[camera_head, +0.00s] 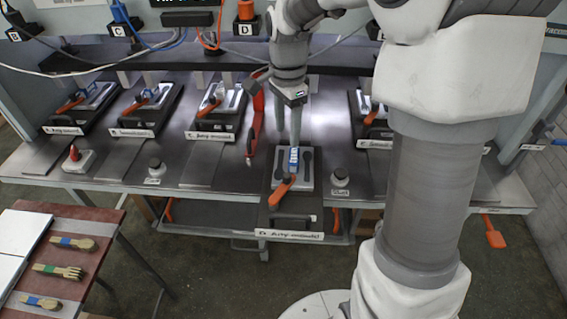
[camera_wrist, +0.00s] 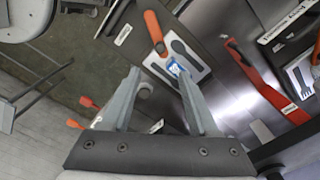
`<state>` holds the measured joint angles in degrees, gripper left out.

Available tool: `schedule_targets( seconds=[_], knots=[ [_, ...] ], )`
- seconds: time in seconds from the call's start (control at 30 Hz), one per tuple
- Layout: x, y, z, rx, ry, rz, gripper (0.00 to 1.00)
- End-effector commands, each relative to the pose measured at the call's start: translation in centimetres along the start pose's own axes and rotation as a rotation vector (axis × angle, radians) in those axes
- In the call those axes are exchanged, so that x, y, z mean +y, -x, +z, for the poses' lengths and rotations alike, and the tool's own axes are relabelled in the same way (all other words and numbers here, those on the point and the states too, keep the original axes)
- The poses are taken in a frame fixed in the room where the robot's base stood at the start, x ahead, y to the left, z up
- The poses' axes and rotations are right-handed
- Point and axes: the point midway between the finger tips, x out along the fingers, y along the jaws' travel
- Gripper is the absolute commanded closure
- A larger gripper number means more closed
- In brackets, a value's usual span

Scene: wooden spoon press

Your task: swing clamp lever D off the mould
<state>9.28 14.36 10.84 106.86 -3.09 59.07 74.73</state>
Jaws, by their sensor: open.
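Mould D (camera_head: 275,182) is a dark tray with a pale plate, standing out past the bench's front edge, its label strip at the front. Clamp lever D (camera_head: 282,189) has an orange handle pointing down-left and a blue part lying over the plate, between dark spoon-shaped hollows. In the wrist view the orange lever (camera_wrist: 153,27) lies beyond my fingertips, with the blue part near the right finger. My gripper (camera_head: 286,130) is open and empty, pointing down above the back part of the mould. Whether a finger touches the blue part, I cannot tell.
A long red bar (camera_head: 256,122) stands close left of my gripper. Small round knobs (camera_head: 155,168) and (camera_head: 340,177) sit on the bench. Other moulds with orange levers (camera_head: 215,110) stand further back. A side table (camera_head: 75,245) holds wooden pieces at the lower left.

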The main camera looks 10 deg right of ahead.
Motion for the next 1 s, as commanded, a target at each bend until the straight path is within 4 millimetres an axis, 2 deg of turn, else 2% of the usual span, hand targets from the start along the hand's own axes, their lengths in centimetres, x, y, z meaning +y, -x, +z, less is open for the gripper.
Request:
schedule_targets(
  seconds=[0.03, 0.4, 0.6, 0.8, 1.0],
  knots=[
    [0.1, -1.3, 0.0, -0.002, 0.0, 0.006, 0.4],
    [0.2, -9.4, 0.1, -0.003, 0.0, 0.004, 0.4],
    [0.1, -12.8, 0.0, -0.002, 0.001, 0.003, 0.4],
    [0.1, -14.3, 0.0, -0.001, 0.002, 0.0, 0.4],
    [0.0, -14.5, 0.0, -0.001, 0.001, -0.001, 0.4]
  ],
)
